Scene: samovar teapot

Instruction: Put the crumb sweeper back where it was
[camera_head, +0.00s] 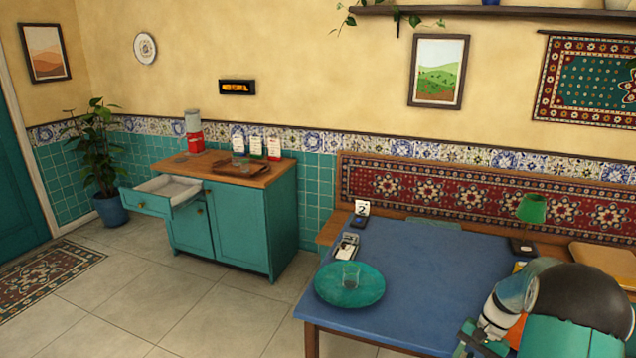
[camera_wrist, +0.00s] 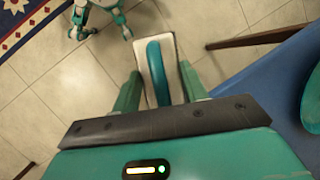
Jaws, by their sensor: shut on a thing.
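The crumb sweeper (camera_wrist: 155,62), a pale block with a rounded teal handle along its top, shows in the wrist view. My gripper (camera_wrist: 160,75) is shut on it, with one finger on each side. It is held over the tiled floor, to the left of the blue table edge in that view. In the head view the sweeper cannot be made out; my arm fills the lower right corner.
A teal cabinet (camera_head: 240,218) stands at the back left with its upper left drawer (camera_head: 160,200) pulled open. Tiled floor between is clear.

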